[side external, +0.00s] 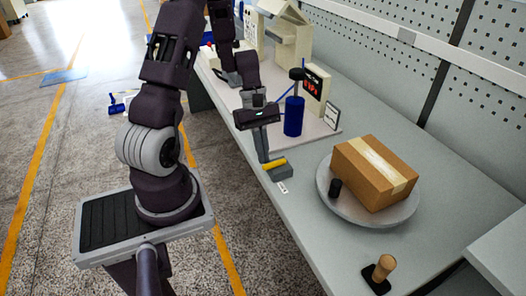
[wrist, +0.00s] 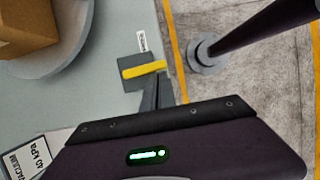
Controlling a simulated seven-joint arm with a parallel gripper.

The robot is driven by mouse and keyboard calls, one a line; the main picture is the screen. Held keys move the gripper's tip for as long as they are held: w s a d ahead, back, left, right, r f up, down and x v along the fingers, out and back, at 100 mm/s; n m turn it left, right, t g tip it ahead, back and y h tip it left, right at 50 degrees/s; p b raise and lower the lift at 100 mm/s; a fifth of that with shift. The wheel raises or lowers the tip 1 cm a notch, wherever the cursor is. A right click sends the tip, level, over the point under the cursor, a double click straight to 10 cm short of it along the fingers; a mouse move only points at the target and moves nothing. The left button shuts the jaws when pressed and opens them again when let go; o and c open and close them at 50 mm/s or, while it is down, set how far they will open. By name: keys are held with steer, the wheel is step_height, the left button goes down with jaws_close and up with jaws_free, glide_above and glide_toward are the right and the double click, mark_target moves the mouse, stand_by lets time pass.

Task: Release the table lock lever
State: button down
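The table lock lever is a yellow bar (side external: 274,164) on a small grey block (side external: 280,174) at the table's near-left edge. In the wrist view the yellow bar (wrist: 142,70) lies across the grey block (wrist: 132,84), with a small white label (wrist: 142,41) beside it. My gripper (side external: 264,160) points down at the bar's left end in the side view. Its fingers (wrist: 158,78) look closed together, with their tips close to one end of the bar. I cannot tell whether they touch it. Nothing shows between the fingers.
A wooden-handled tool (side external: 381,270) stands at the front. The table between lever and turntable is mostly clear.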

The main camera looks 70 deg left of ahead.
mark_target(273, 174)
steer(key=shift+s+d, duration=0.1)
steer(key=shift+d, duration=0.1)
steer(key=shift+s+d, duration=0.15)
steer(key=shift+d, duration=0.4)
steer(key=shift+s+d, duration=0.15)
steer(key=shift+d, duration=0.4)
steer(key=shift+w+d, duration=0.15)
steer(key=shift+d, duration=0.5)
steer(key=shift+w+d, duration=0.15)
steer(key=shift+d, duration=0.5)
steer(key=shift+a, duration=0.15)
steer(key=shift+w+a, duration=0.45)
steer(key=shift+a, duration=0.1)
